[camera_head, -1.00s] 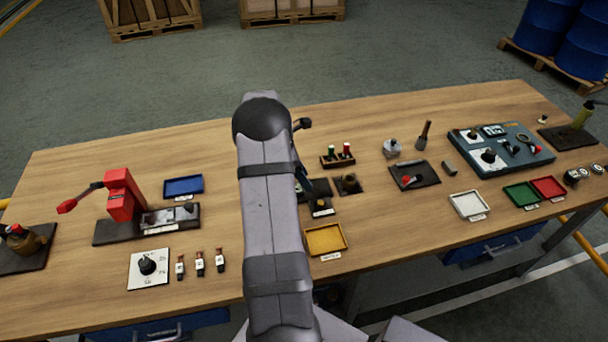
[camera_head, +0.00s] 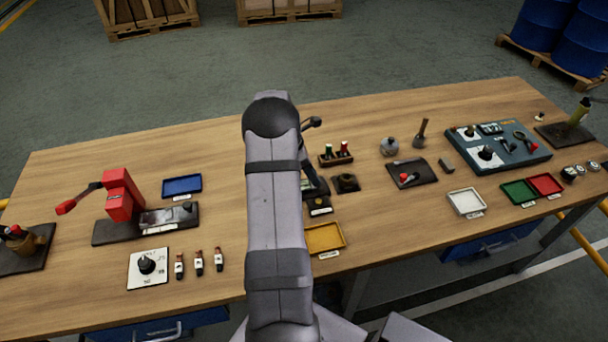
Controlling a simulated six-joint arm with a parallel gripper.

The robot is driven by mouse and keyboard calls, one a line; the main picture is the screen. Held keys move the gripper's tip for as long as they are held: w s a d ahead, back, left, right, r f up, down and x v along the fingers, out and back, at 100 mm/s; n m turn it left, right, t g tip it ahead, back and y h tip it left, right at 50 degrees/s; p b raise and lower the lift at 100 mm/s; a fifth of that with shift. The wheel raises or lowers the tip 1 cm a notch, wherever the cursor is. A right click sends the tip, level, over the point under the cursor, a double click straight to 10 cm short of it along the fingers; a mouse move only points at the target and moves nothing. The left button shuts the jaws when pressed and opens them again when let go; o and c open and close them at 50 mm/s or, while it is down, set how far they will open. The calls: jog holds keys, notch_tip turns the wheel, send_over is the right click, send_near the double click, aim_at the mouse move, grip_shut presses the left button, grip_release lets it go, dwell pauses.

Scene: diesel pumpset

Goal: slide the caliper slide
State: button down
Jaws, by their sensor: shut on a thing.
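My gripper (camera_head: 317,190) shows only in part, just right of my own arm, which hides much of it. It points down at a dark fixture (camera_head: 320,208) in the middle of the bench. It is shut on a small part there, which I take to be the caliper slide; the fingertips and the slide itself are too small and too covered to see clearly. The left part of the fixture is hidden behind my arm.
A black block with a round top (camera_head: 345,183) stands close right of the gripper. A yellow tray (camera_head: 325,238) lies in front. A rack with green and red pieces (camera_head: 336,157) stands behind. A red press (camera_head: 122,195) is at left.

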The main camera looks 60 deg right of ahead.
jog(key=c, duration=1.6)
grip_release()
jog(key=shift+w+a+r, duration=0.1)
jog(key=shift+r, duration=0.05)
jog(key=shift+b+v, duration=1.25)
jog(key=shift+v, duration=2.3)
